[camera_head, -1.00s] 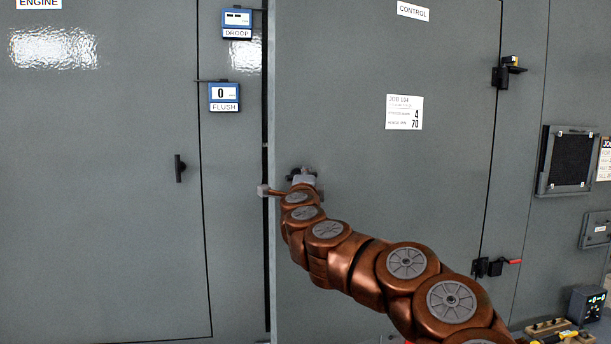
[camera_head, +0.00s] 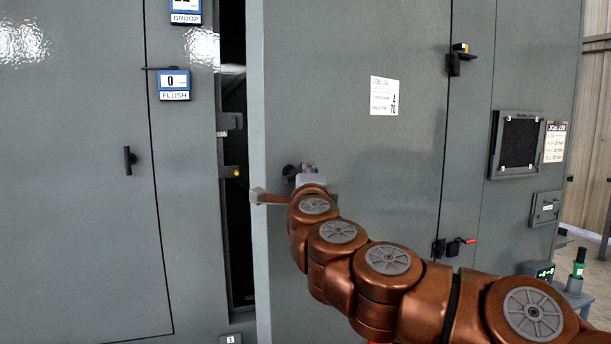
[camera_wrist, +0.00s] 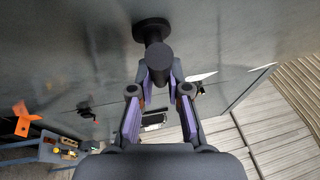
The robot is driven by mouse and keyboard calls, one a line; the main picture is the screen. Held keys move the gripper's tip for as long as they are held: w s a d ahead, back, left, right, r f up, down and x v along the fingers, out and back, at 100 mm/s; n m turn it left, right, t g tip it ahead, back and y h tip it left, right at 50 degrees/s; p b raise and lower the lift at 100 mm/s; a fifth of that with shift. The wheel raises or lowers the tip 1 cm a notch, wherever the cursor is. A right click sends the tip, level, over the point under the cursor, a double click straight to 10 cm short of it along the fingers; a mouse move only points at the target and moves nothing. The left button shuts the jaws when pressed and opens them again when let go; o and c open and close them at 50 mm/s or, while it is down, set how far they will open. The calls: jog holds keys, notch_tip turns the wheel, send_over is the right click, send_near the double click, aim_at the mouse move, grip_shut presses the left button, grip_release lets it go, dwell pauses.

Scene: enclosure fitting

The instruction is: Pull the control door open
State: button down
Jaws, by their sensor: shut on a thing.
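The control door (camera_head: 350,150) is a large grey panel standing ajar. A dark gap (camera_head: 235,190) shows at its left edge, with brackets and a yellow part inside. The CONTROL label is out of view above. My gripper (camera_head: 305,180) is at the door's left side, shut on the dark door handle (camera_head: 290,172). In the wrist view the handle (camera_wrist: 152,35) is a black round knob on a stem from the door, and the purple-lined fingers (camera_wrist: 159,85) close around its end. The exact finger contact is partly hidden.
Hinges and a red-tipped lever (camera_head: 462,243) sit right of the control door. A vent panel (camera_head: 517,145) and small bench items (camera_head: 577,262) are farther right.

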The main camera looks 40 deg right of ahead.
jog(key=shift+s+a+f, duration=0.2)
jog(key=shift+a+f, duration=0.05)
jog(key=c, duration=1.4)
grip_release()
jog(key=shift+w+a, duration=0.15)
jog(key=shift+a, duration=0.15)
jog(key=o, duration=0.3)
jog(key=shift+d+r, duration=0.15)
jog(key=shift+d, duration=0.1)
jog(key=shift+r, duration=0.15)
